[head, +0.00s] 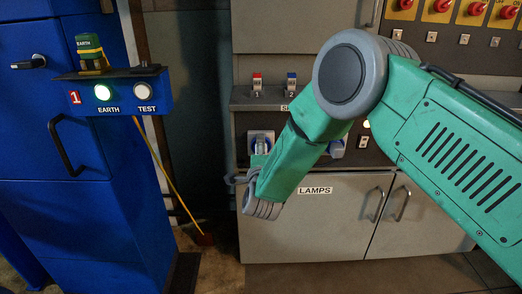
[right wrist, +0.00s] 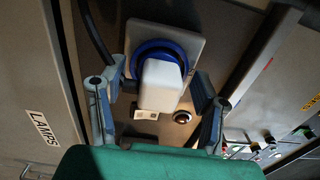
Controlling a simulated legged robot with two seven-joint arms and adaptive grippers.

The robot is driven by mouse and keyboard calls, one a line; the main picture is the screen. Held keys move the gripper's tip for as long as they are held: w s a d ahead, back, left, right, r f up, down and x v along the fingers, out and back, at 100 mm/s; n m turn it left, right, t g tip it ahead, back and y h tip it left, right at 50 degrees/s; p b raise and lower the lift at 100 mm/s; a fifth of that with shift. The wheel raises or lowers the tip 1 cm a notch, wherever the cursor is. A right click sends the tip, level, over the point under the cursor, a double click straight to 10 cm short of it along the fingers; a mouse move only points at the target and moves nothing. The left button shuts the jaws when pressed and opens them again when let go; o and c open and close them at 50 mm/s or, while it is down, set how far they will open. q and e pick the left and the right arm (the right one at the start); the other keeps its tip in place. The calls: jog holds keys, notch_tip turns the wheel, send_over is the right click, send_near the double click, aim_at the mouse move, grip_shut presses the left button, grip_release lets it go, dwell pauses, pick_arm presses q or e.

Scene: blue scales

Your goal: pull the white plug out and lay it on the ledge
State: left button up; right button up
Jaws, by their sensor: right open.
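The white plug (right wrist: 162,86) sits in a blue-ringed socket (right wrist: 152,48) on a pale square plate. In the head view the plug (head: 261,144) shows on the grey cabinet front, left of my right arm. My right gripper (right wrist: 160,78) is open, with one finger on each side of the plug and visible gaps between. In the head view the gripper (head: 238,181) is mostly hidden behind my green forearm. A grey ledge (head: 243,98) runs above the sockets, partly hidden by my arm. My left gripper is not in view.
Red (head: 257,83) and blue (head: 291,84) numbered pieces stand on the ledge. Another blue socket (head: 337,148) is right of my forearm. A round knob (right wrist: 182,117) is near the right finger. Below are LAMPS cabinet doors (head: 315,220); a blue cabinet (head: 45,130) stands left.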

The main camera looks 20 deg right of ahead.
jog(key=shift+d, duration=0.1)
grip_shut()
jog(key=p+v, duration=0.2)
jog(key=v, duration=0.4)
jog(key=shift+p, duration=0.4)
dwell(0.8)
